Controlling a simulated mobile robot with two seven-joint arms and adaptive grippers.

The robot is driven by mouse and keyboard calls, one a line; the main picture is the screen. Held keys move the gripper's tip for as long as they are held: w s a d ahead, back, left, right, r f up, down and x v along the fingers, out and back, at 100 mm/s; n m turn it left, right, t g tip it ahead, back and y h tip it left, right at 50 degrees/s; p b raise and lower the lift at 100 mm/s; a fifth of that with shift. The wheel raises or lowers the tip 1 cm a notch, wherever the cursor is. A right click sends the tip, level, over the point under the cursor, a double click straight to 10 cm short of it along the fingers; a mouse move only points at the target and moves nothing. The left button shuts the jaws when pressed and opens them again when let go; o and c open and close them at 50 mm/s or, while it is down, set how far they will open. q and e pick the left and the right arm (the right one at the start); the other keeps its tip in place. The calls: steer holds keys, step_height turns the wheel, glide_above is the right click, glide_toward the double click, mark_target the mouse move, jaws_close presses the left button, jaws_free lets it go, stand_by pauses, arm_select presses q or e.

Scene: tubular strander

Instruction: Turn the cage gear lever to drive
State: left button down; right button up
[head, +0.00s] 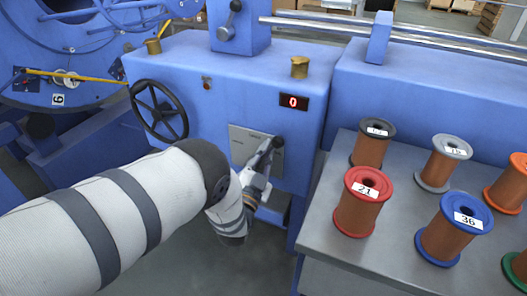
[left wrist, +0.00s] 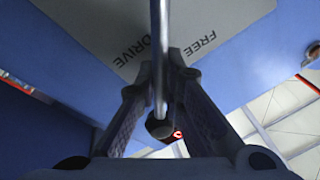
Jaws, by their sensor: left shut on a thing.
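The cage gear lever is a slim metal rod (left wrist: 160,45) with a dark end, seen in the left wrist view. It runs between the two fingers of my left gripper (left wrist: 165,82), which is shut on it. Behind it is a grey plate (left wrist: 195,22) marked FREE and DRIVE; the rod passes close to the words. In the head view my left gripper (head: 267,155) is at the grey plate (head: 240,139) on the blue machine's front, and it hides most of the lever. Which mark the lever points at is hard to tell. My right gripper is out of view.
A black handwheel (head: 159,110) is left of the plate, and a red display (head: 293,102) reading 0 is above it. A grey table (head: 325,205) with several wire spools, including a red one (head: 361,201), stands close on the right.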

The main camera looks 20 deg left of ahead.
arm_select(q)
steer(key=shift+s+f, duration=0.1)
steer(key=shift+f, duration=0.1)
stand_by(0.3)
steer(key=c, duration=2)
jaws_free()
steer(key=shift+o, duration=0.2)
steer(key=shift+r, duration=0.1)
steer(key=v, duration=1.2)
